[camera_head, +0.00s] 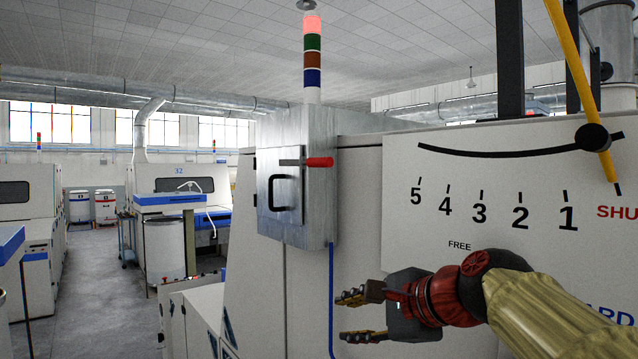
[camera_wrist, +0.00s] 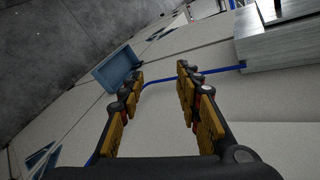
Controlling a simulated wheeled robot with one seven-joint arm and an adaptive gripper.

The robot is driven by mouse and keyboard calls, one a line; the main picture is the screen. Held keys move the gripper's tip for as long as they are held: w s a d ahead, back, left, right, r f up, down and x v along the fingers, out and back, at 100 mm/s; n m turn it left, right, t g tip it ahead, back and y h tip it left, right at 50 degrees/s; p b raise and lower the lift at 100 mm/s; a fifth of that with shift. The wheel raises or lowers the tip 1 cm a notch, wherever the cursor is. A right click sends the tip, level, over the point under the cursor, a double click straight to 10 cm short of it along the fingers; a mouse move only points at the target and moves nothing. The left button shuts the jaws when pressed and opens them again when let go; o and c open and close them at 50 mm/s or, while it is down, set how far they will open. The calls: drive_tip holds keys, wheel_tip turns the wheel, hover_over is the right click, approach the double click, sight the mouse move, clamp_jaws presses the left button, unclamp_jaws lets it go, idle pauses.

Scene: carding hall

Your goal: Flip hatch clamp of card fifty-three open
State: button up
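A grey metal box (camera_head: 312,215) with a hatch door (camera_head: 279,190) is fixed to the pale machine in the head view. The door has a black pull handle. A clamp with a red grip (camera_head: 319,162) lies roughly level across the upper part of the hatch, its grip pointing right. My gripper (camera_head: 342,318) is open and empty, below and right of the box, pointing left and apart from the clamp. In the wrist view its fingers (camera_wrist: 160,74) are spread, with the metal box (camera_wrist: 270,48) at the upper right. No number fifty-three is visible.
A blue cable (camera_head: 331,290) runs down from the box. A scale panel (camera_head: 490,180) with a yellow lever (camera_head: 580,90) stands at right, behind my arm. A signal tower (camera_head: 312,55) rises above. The grey aisle floor (camera_head: 115,290) at left is clear; another machine (camera_head: 178,185) stands beyond.

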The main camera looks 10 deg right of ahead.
drive_tip(key=w+r+m+t+y+p, duration=0.1)
drive_tip(key=w+r+m, duration=0.15)
drive_tip(key=r, duration=0.35)
drive_tip(key=w+r+m+t+p, duration=0.1)
drive_tip(key=r+m, duration=0.2)
drive_tip(key=r, duration=0.4)
drive_tip(key=m+t+y+p, duration=0.1)
drive_tip(key=m+t+y, duration=0.15)
drive_tip(key=m, duration=0.55)
approach(320, 163)
drive_tip(key=w, duration=0.1)
drive_tip(key=w+a, duration=0.1)
drive_tip(key=w, duration=0.1)
drive_tip(key=shift+w+f, duration=0.1)
drive_tip(key=shift+w, duration=0.3)
drive_tip(key=p+x, duration=0.1)
drive_tip(key=x, duration=0.6)
drive_tip(key=shift+w+a+p, duration=0.1)
drive_tip(key=shift+w+p, duration=0.15)
drive_tip(key=shift+p, duration=0.15)
drive_tip(key=shift+m, duration=0.25)
drive_tip(key=shift+c, duration=0.7)
clamp_jaws()
